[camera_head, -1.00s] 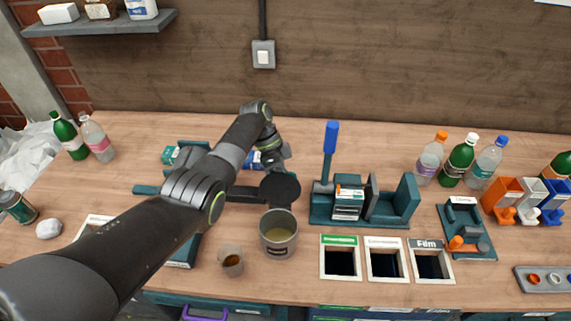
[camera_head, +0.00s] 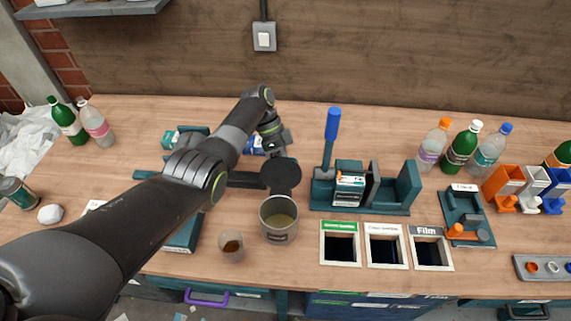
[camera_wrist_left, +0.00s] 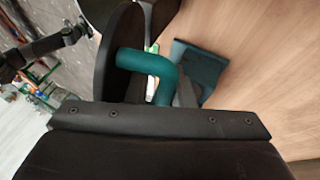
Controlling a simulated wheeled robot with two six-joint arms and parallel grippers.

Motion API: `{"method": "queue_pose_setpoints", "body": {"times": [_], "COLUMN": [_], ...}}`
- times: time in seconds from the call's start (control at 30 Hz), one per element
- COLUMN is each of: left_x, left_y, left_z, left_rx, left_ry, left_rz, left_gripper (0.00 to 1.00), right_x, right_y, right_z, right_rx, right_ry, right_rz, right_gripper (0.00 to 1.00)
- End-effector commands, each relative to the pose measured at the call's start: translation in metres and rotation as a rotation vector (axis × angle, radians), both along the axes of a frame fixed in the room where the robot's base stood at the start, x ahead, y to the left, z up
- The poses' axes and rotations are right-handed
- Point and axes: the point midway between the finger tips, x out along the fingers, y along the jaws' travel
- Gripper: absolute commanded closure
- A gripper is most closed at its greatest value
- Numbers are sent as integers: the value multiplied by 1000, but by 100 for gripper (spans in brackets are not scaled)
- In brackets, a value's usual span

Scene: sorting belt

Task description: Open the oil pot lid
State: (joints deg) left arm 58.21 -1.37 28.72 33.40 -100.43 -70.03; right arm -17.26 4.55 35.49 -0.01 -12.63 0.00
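The oil pot (camera_head: 279,231) is a grey cylinder standing upright on the bench in the head view. Its mouth is uncovered and yellowish liquid shows inside. A dark round lid (camera_head: 281,175) stands raised behind the mouth, its flat face toward the head camera. My left gripper (camera_head: 275,146) is just behind the lid, its fingers largely hidden. In the left wrist view a bent teal handle (camera_wrist_left: 147,62) is close in front of the gripper's base, beside a dark disc (camera_wrist_left: 117,50) that looks like the lid. Whether the fingers close on the handle does not show.
A brown-filled cup (camera_head: 231,247) stands left of the pot. A teal rack (camera_head: 360,206) and framed bin openings (camera_head: 387,228) are to the right. My left arm crosses above the bench's left part.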

Motion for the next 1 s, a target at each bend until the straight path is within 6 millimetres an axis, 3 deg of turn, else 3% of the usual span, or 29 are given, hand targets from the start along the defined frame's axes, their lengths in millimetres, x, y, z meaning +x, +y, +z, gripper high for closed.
{"method": "queue_pose_setpoints", "body": {"times": [0.27,0.7,1.0], "left_x": [8,45,59], "left_y": [8,48,63], "left_z": [15,101,137], "left_rx": [1,2,1], "left_ry": [-6,-6,-1], "left_rz": [1,2,1], "left_gripper": [78,78,78], "right_x": [0,0,1], "right_y": [0,0,0], "right_z": [-5,-44,-57], "right_rx": [0,0,0], "right_ry": [0,-1,-2], "right_rz": [0,0,0], "right_gripper": [64,64,64]}}
